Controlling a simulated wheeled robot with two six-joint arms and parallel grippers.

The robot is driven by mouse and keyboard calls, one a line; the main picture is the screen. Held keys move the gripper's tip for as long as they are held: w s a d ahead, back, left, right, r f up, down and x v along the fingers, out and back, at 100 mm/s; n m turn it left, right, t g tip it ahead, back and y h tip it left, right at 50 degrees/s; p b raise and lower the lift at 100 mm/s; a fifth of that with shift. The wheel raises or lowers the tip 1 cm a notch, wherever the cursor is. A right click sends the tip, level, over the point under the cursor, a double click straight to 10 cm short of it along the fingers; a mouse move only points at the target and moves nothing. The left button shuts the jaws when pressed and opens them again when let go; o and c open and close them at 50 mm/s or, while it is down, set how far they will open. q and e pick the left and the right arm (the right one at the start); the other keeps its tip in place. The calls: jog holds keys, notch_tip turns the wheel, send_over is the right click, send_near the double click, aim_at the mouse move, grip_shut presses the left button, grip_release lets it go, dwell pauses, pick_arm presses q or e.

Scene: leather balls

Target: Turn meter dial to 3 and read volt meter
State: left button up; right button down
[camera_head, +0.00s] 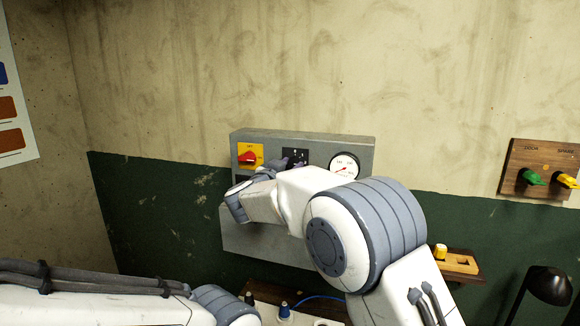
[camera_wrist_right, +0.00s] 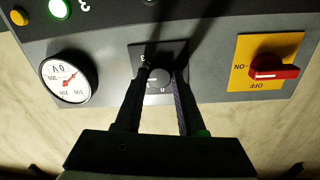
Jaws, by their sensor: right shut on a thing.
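The meter dial (camera_wrist_right: 159,77) is a small dark round knob on a black plate with white marks, upside down in the right wrist view. My right gripper (camera_wrist_right: 160,88) is shut on this dial, one finger on each side. In the head view, the dial's black plate (camera_head: 295,156) shows just past my right gripper (camera_head: 281,166), and the knob is hidden. The volt meter (camera_head: 344,167) is a round white gauge right of the dial. It also shows in the right wrist view (camera_wrist_right: 65,77) with a red needle; its exact reading is too small to tell. My left gripper is out of view.
A green light (camera_wrist_right: 59,9) glows beside a yellow button (camera_wrist_right: 18,18). A wooden board (camera_head: 541,168) with green and yellow knobs hangs at right. A small wooden holder (camera_head: 458,265) sits below.

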jog(key=m+b, duration=0.2)
jog(key=m, duration=0.2)
jog(key=m+b, duration=0.2)
jog(key=m, duration=0.2)
jog(key=shift+d+m+y, duration=0.1)
jog(key=shift+m+y, duration=0.2)
dwell(0.5)
jog(key=c, duration=0.5)
grip_release()
